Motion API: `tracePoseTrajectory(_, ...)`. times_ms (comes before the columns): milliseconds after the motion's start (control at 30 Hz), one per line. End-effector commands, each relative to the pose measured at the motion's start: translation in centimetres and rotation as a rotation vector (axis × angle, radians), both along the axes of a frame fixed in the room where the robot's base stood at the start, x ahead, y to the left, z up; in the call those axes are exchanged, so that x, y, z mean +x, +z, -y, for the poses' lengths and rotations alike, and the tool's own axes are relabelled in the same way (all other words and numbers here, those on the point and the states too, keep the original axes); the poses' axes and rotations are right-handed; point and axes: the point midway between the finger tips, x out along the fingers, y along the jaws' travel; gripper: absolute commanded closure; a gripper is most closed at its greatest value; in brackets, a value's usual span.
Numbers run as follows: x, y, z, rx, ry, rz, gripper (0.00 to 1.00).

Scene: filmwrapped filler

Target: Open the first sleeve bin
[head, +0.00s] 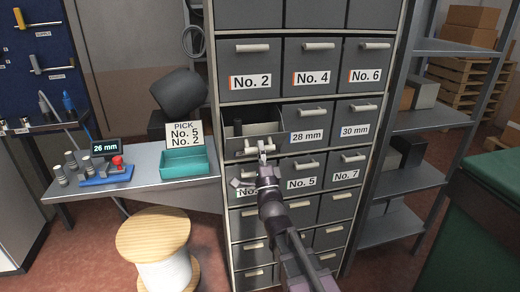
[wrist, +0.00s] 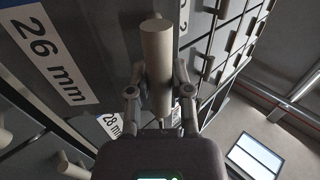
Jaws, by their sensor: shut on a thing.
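The 26 mm sleeve bin (head: 236,144) is the left one in the cabinet's second visible labelled row. It is pulled partly out, and its open top shows a dark interior with a dark upright shape inside. Its label (wrist: 48,52) reads 26 mm in the wrist view. My gripper (head: 263,157) is at the front of this bin. In the wrist view my gripper (wrist: 157,88) is shut on the bin's pale cylindrical handle (wrist: 156,50), with one finger on each side. My arm hides part of the bin below.
The 28 mm bin (head: 305,126) and 30 mm bin (head: 357,121) beside it are closed. Numbered bins above and below look closed. A side table (head: 140,185) holds a teal tray (head: 185,168), a 26 mm display (head: 105,147) and metal cylinders. A cable spool (head: 155,245) stands in front.

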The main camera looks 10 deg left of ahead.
Motion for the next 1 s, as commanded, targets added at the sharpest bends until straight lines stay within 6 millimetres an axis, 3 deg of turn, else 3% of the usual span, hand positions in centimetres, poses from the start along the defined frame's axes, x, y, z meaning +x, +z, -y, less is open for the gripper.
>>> tracePoseTrajectory(567,-0.66,-0.29,-0.68,0.000,0.011,0.001,1.00)
tracePoseTrajectory(600,-0.66,-0.30,-0.71,0.000,0.011,0.001,0.70)
tracePoseTrajectory(700,-0.68,-0.30,-0.74,-0.001,0.012,0.002,0.41)
tracePoseTrajectory(1000,-0.66,-0.31,-0.73,0.000,0.011,0.001,0.38)
